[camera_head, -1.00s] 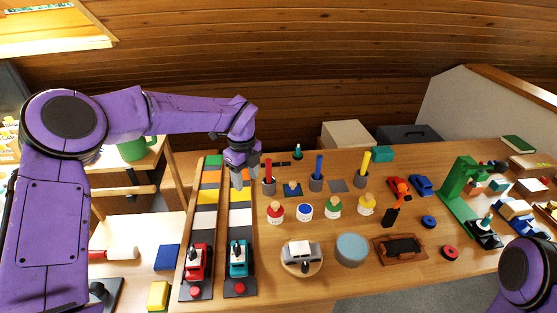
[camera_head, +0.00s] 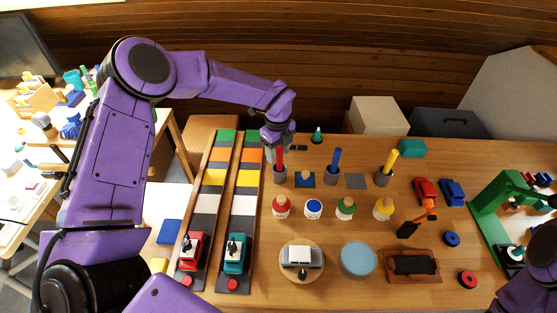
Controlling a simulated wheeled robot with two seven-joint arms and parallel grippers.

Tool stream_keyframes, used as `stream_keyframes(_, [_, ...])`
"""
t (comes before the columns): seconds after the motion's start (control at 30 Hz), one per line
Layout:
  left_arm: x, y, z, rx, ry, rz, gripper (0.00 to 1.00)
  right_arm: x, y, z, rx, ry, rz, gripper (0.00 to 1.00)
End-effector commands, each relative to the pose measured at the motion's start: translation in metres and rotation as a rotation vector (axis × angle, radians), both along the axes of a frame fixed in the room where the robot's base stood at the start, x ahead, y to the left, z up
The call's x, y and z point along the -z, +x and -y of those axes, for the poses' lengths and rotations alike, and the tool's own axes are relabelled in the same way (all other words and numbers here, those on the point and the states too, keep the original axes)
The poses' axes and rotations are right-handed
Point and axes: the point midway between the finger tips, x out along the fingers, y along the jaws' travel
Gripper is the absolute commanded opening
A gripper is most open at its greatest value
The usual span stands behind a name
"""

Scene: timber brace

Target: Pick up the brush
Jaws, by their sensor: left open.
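Three brush-like sticks stand upright in small grey cups: a red one (camera_head: 280,161), a blue one (camera_head: 336,160) and a yellow one (camera_head: 390,161). Their bristles, if any, are hidden in the cups. My left gripper (camera_head: 278,150) is open at the upper part of the red stick, with its fingers pointing down. I cannot tell whether the fingers touch the stick or are just behind it. The grey cup (camera_head: 280,177) under it stands on the table. My right gripper is not in view; only part of my right arm shows at the lower right.
Paint pots in red (camera_head: 281,208), blue (camera_head: 313,209), green (camera_head: 345,208) and yellow (camera_head: 383,208) stand in front of the cups. Two coloured tracks with a red car (camera_head: 192,250) and a teal car (camera_head: 236,253) lie left. A green stand (camera_head: 490,205) is at right.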

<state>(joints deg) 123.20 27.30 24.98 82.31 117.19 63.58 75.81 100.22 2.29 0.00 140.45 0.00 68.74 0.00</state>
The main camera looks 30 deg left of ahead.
Motion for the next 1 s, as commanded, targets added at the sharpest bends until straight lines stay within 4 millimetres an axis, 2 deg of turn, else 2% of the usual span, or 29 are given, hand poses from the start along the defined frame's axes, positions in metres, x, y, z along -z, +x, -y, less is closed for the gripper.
stream_keyframes(0.03, [0.005,-0.002,0.0,0.0,0.003,-0.008,0.53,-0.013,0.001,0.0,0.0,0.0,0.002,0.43])
stream_keyframes(0.1, [0.02,0.0,-0.001,-0.001,0.003,-0.006,0.53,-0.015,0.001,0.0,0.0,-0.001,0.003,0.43])
stream_keyframes(0.2, [0.031,0.001,-0.001,-0.003,0.002,-0.003,0.53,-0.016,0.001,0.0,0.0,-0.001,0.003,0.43])
stream_keyframes(0.4, [0.033,0.001,-0.002,-0.004,0.002,-0.002,0.53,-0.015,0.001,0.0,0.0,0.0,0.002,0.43])
stream_keyframes(0.47, [0.033,0.001,-0.002,-0.004,0.002,-0.002,0.37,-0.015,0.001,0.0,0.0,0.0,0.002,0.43])
stream_keyframes(0.5, [0.033,0.001,-0.002,-0.004,0.002,-0.002,0.24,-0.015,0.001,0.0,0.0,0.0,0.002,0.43])
stream_keyframes(0.57, [0.033,0.001,-0.002,-0.004,0.002,-0.002,0.05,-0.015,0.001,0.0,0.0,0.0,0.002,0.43])
stream_keyframes(0.6, [0.033,0.001,-0.002,-0.004,0.002,-0.002,0.0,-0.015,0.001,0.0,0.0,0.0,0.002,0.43])
stream_keyframes(0.87, [0.033,0.001,-0.001,-0.003,0.002,-0.002,0.0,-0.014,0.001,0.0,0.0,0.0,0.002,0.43])
stream_keyframes(1.0, [0.016,0.001,-0.001,-0.004,0.001,0.001,0.0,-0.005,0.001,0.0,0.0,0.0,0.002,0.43])
